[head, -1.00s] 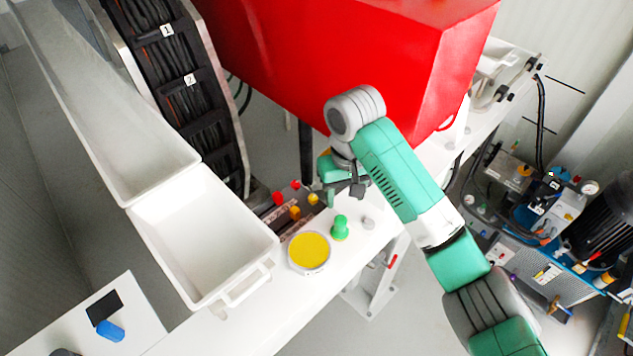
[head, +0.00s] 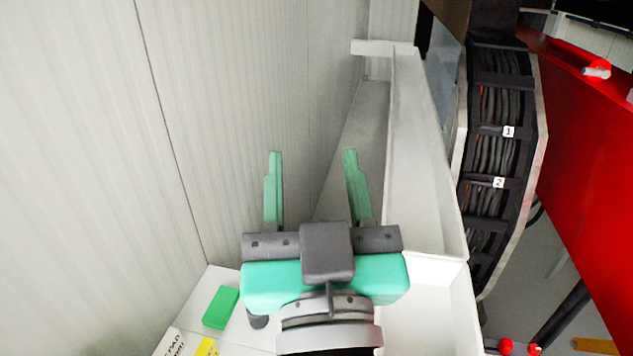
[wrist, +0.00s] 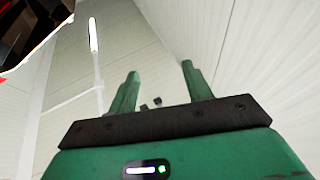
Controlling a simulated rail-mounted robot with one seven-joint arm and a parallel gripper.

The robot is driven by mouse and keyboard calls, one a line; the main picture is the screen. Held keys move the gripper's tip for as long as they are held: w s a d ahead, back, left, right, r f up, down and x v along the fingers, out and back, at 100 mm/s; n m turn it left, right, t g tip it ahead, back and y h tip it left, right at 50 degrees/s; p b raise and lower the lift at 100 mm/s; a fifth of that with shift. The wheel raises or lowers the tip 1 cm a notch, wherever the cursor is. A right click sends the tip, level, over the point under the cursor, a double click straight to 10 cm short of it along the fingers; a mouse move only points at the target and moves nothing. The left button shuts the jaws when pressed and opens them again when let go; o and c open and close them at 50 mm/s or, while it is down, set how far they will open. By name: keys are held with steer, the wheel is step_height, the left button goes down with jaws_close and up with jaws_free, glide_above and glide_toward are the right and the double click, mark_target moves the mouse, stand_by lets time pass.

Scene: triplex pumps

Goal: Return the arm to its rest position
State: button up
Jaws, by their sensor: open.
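My gripper (head: 313,165) has two green fingers spread wide apart, with nothing between them. In the head view it is close to the camera, at the lower middle. Its fingers point up the picture toward the pale ribbed wall, and it covers part of the white trays. In the wrist view the green fingers (wrist: 160,80) are also apart and empty, with wall panels and a bright lamp strip (wrist: 93,35) beyond them.
White trays (head: 425,150) run along the right of my gripper. A ribbed wall (head: 80,140) fills the left. A green block (head: 221,307) lies on a white surface at lower left. A black cable chain (head: 495,160) and a red housing (head: 590,170) stand at right.

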steer(key=s+a+r+t, duration=0.1)
steer(key=s+r+t, duration=0.1)
steer(key=s+r, duration=0.2)
steer(key=s, duration=0.2)
steer(key=shift+s+a+t, duration=0.3)
steer(key=shift+s, duration=0.05)
step_height(320, 180, up, 17)
steer(key=p, duration=1.7)
steer(key=shift+r, duration=0.2)
steer(key=shift+a, duration=0.1)
